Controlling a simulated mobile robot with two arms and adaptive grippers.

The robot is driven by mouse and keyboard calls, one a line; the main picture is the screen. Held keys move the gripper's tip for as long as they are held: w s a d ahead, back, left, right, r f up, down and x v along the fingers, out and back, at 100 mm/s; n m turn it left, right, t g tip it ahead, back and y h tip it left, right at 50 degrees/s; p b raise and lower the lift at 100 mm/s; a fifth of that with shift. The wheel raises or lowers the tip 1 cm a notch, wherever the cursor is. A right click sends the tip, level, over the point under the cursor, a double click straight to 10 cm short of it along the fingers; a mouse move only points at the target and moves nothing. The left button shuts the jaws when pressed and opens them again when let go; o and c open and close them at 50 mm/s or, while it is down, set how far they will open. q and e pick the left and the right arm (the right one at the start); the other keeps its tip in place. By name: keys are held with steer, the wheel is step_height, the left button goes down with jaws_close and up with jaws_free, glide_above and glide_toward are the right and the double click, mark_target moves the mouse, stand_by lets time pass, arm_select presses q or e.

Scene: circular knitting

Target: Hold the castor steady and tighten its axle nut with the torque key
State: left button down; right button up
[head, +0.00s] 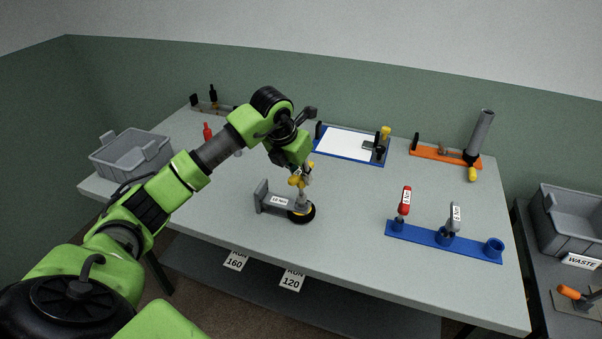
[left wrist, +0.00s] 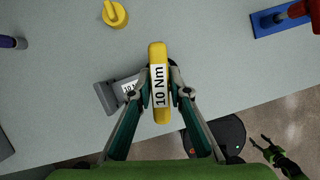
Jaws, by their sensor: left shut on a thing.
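My left gripper (head: 302,178) is above the castor and shut on the yellow torque key (head: 295,181). In the left wrist view the torque key (left wrist: 158,110) shows its "10 Nm" label between the fingers. Its grey shaft points down at the castor; whether it sits on the axle nut I cannot tell. The nut is hidden. My right gripper (left wrist: 262,146) seems to show small and dark at the lower right of the left wrist view.
A blue rack (head: 425,237) holds a red key (head: 404,201) and a grey key (head: 454,218); its right socket is empty. A grey bin (head: 130,155) stands at the left. A white-and-blue board (head: 346,144) and an orange fixture (head: 437,154) stand at the back. The front middle is clear.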

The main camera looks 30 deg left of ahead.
arm_select(q)
steer(key=shift+f+b, duration=0.55)
steer(key=shift+f, duration=0.25)
steer(key=c, duration=1.8)
jaws_free()
steer(key=v, duration=1.2)
steer(key=shift+r, duration=0.1)
